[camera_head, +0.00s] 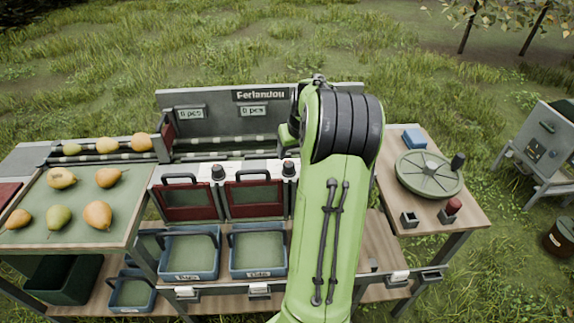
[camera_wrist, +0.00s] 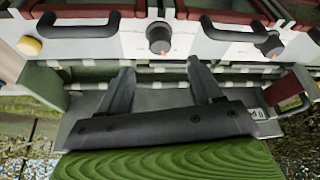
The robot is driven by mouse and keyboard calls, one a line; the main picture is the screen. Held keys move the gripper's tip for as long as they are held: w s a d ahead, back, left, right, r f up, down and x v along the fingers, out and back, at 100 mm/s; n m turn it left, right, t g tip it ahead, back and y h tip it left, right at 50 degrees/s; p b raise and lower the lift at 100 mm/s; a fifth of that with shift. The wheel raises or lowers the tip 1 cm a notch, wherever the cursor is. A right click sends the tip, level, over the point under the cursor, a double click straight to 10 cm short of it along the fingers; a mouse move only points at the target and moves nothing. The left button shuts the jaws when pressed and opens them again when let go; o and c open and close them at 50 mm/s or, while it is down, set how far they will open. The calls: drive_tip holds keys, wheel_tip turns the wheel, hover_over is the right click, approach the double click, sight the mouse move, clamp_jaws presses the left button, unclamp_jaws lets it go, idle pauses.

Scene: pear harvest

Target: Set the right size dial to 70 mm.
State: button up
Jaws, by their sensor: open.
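The right size dial (camera_head: 288,168) is a dark round knob on the white front strip of the sorter, just left of my arm in the head view. In the wrist view, which is turned around, it appears to be the knob (camera_wrist: 160,37) at top centre, with a small reddish mark at its edge. The left size dial (camera_head: 218,172) is a similar knob; it seems to be the one at upper right in the wrist view (camera_wrist: 270,44). My gripper (camera_wrist: 160,68) is open and empty, its fingers apart and short of the right dial in the picture. Scale numbers are not readable.
Dark red framed doors with black handles (camera_head: 248,175) flank the dials. A grey back panel (camera_head: 225,130) stands behind. Blue bins (camera_head: 190,277) sit below. Pears lie on the green left tray (camera_head: 80,190). My arm hides the sorter's right part.

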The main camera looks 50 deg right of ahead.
sight(289, 164)
drive_tip(key=b+x, duration=0.1)
drive_tip(key=x, duration=0.8)
drive_tip(key=shift+r, duration=0.1)
drive_tip(key=c, duration=1.1)
